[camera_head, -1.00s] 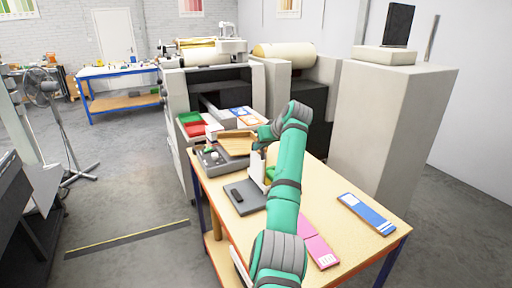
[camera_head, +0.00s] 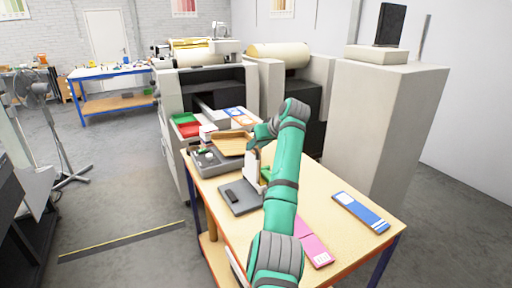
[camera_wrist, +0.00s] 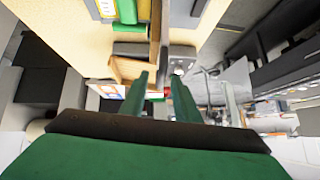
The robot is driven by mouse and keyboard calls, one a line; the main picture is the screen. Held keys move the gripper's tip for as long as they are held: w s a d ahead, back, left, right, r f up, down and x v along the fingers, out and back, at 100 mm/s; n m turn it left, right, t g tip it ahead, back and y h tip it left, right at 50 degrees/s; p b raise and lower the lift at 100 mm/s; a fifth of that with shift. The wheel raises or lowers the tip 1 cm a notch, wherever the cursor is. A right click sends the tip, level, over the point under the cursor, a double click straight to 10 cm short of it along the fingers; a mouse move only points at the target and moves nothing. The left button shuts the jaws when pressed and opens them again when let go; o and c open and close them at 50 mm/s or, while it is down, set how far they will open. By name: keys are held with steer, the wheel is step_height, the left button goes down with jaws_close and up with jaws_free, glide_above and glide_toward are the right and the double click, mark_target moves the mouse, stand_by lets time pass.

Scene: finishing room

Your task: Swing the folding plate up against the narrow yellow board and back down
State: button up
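A tan, tray-like plate (camera_head: 230,144) lies at the far left of the wooden table, by a grey device (camera_head: 208,162); I take it for the folding plate but cannot be sure. In the wrist view a tan panel (camera_wrist: 128,70) stands just beyond the left fingertip. My gripper (camera_wrist: 161,76) has its two green fingers apart with nothing held between them; I cannot tell whether a finger touches the panel. In the head view my wrist hangs just right of the tan plate and hides the fingers. I cannot make out the narrow yellow board for certain.
On the table (camera_head: 335,236) are a grey base with a black block (camera_head: 238,197), a white upright piece (camera_head: 252,168), a pink booklet (camera_head: 315,249) and a blue-and-white card (camera_head: 360,211). Red and green trays (camera_head: 187,125) and a large machine stand behind.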

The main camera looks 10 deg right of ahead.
steer(key=v, duration=0.9)
steer(key=shift+f, duration=0.1)
